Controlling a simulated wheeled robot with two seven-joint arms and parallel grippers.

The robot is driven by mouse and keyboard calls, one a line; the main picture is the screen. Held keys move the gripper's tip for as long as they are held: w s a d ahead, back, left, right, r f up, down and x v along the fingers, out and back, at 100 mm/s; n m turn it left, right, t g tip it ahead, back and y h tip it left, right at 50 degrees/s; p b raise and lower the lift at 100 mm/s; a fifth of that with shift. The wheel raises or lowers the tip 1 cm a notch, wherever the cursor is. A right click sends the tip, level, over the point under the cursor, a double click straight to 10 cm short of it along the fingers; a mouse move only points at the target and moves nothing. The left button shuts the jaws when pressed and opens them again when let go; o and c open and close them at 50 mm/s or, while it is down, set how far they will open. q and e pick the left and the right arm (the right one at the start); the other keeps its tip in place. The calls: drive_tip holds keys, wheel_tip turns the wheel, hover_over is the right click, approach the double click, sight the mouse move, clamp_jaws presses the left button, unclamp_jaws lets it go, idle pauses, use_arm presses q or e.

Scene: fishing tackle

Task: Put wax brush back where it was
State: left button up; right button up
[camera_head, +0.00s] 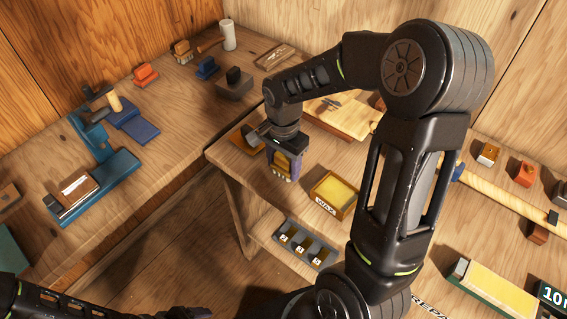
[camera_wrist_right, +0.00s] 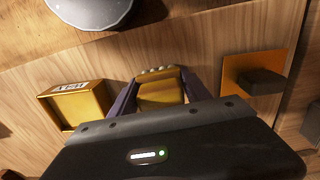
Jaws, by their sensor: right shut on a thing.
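The wax brush (camera_head: 288,163) is a yellowish wooden block with pale bristle tufts at its lower end. My right gripper (camera_head: 284,168) is shut on it, with a finger on each side, near the front edge of the table. The brush (camera_wrist_right: 160,94) also shows between the fingers in the right wrist view, bristles at the far end. I cannot tell whether it touches the table. A yellow box marked WAX (camera_head: 321,205) stands beside it, and also shows in the right wrist view (camera_wrist_right: 76,107). My left arm enters at bottom left; its gripper (camera_head: 187,313) is dark and cut off.
An orange plate (camera_wrist_right: 238,70) with a dark block (camera_wrist_right: 256,82) lies to the brush's right in the wrist view. A grey tray with compartments (camera_head: 306,244) sits lower, below the table edge. A blue vise-like tool (camera_head: 95,185) stands on the left bench.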

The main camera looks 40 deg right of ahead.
sight(283, 156)
drive_tip(key=shift+f, duration=0.2)
drive_tip(key=o, duration=1.3)
drive_tip(key=shift+r, duration=0.1)
wheel_tip(283, 156, up, 12)
drive_tip(key=shift+r+b, duration=0.15)
drive_tip(key=shift+b, duration=0.25)
